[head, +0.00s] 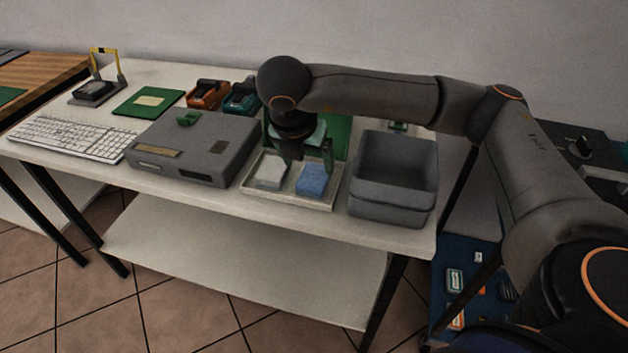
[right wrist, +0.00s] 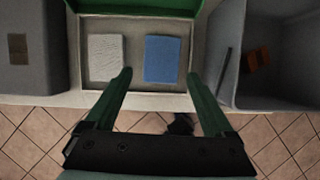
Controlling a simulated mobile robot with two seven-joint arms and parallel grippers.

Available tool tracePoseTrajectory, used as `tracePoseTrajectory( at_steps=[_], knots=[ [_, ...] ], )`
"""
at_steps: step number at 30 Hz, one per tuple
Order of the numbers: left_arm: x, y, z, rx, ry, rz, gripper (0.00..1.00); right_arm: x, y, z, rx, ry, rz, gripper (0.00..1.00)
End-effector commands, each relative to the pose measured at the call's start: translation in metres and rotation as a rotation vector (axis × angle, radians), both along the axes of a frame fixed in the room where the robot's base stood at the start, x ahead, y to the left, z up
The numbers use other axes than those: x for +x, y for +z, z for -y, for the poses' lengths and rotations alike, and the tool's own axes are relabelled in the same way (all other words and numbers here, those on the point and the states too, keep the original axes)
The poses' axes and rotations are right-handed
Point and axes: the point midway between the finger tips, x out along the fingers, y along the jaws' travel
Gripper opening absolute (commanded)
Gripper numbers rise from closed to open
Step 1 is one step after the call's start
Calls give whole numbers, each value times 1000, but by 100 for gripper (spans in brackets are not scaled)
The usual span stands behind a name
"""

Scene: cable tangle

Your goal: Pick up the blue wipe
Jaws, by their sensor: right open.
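The blue wipe (head: 312,179) lies in the right half of a shallow light tray (head: 288,198) on the white table. It also shows in the right wrist view (right wrist: 162,59), between and beyond the fingertips. A whitish wipe (head: 271,172) lies beside it in the tray's left half, and it shows in the wrist view (right wrist: 105,56). My right gripper (head: 308,158) has green fingers and is above the tray, open and empty. In the wrist view its fingertips (right wrist: 160,76) are spread wide, apart from the blue wipe. My left gripper is not in view.
A grey bin (head: 393,205) stands right of the tray, with an orange-brown item (right wrist: 258,58) inside. A grey box-like device (head: 160,165) stands left. A green panel (head: 338,130) rises behind the tray. A keyboard (head: 72,138) and battery-like tools (head: 207,93) sit farther left.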

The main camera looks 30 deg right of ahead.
Motion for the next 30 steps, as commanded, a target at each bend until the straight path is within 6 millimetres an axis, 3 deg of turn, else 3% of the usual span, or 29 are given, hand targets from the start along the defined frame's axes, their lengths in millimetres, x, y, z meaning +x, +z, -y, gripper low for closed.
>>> tracePoseTrajectory(
  at_steps=[8,15,24,30],
  knots=[
    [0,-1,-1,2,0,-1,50,5,-23,9,0,1,-2,88],
    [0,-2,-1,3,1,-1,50,12,-55,20,2,2,-2,88],
    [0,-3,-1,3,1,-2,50,14,-60,22,3,3,-1,88],
    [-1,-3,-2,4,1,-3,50,13,-60,22,3,3,-1,67]
  ],
)
